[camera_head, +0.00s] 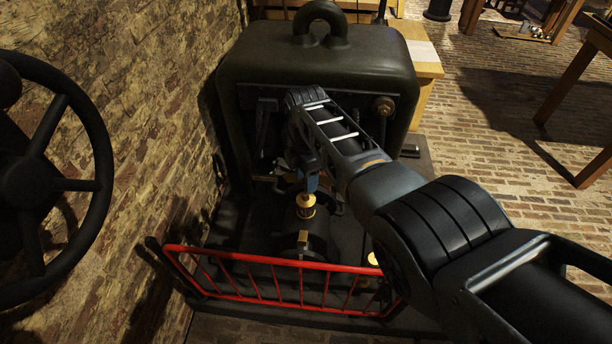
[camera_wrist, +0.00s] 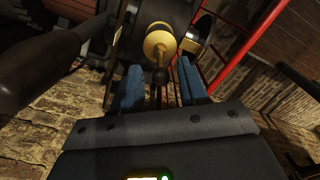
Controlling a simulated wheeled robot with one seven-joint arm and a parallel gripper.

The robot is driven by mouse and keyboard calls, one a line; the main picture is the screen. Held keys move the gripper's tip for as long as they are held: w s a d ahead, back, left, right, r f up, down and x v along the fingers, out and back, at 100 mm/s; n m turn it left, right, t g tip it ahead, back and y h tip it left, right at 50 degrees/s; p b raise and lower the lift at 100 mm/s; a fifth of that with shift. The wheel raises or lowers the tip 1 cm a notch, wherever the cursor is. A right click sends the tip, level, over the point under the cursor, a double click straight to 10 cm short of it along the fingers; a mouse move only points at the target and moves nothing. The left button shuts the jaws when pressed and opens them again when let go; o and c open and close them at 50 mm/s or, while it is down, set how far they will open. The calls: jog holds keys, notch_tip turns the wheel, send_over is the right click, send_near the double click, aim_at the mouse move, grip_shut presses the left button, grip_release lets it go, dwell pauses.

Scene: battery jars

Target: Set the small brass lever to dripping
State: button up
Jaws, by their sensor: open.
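A small brass oiler (camera_head: 306,205) stands on the dark machine behind the red railing in the head view. In the wrist view its brass body (camera_wrist: 159,44) is just beyond my fingertips, with a thin dark stem and knob (camera_wrist: 160,77) pointing toward me. I cannot tell whether this stem is the lever, nor its setting. My gripper (camera_wrist: 160,82) is open, its two blue fingers either side of the knob, with visible gaps. In the head view my gripper (camera_head: 312,182) is right above the oiler, partly hidden by my arm.
The red railing (camera_head: 270,258) crosses in front of the machine. The dark machine housing (camera_head: 310,62) rises behind my gripper. A large black handwheel (camera_head: 98,165) is at left by the brick wall (camera_head: 150,110). Another brass part (camera_head: 373,259) sits at the railing's right.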

notch_tip(320, 180, up, 8)
jog(key=shift+f+p, duration=0.15)
jog(key=shift+p, duration=0.6)
